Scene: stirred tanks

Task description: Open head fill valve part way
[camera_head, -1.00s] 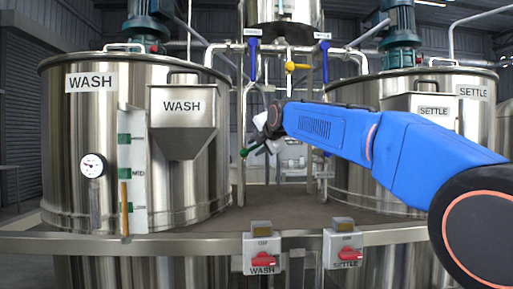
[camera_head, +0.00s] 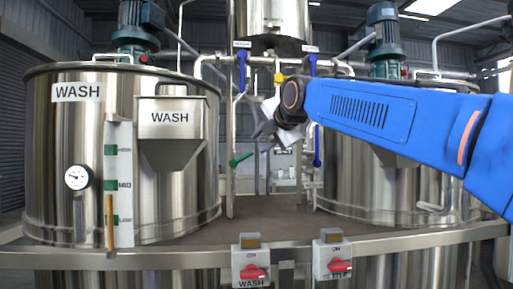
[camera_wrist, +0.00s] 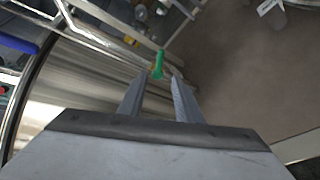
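A valve with a green handle (camera_head: 240,160) sits on the pipework between the two tanks. My gripper (camera_head: 262,138) is just above and to the right of it in the head view, partly hidden by my own wrist. In the wrist view, the green handle (camera_wrist: 158,64) shows beyond the tips of my gripper (camera_wrist: 153,82), in line with the gap. The fingers are apart with nothing between them. A yellow valve (camera_head: 280,78) and blue handles (camera_head: 241,68) (camera_head: 312,64) (camera_head: 317,148) are on the same pipes. I cannot tell which one is the head fill valve; the small labels are unreadable.
The WASH tank (camera_head: 60,150) stands at left with a gauge (camera_head: 77,177) and hopper (camera_head: 170,125). The other tank (camera_head: 365,180) is behind my arm. A head tank (camera_head: 272,18) hangs above. A rail (camera_head: 160,258) carrying red switches (camera_head: 252,272) (camera_head: 340,265) crosses in front.

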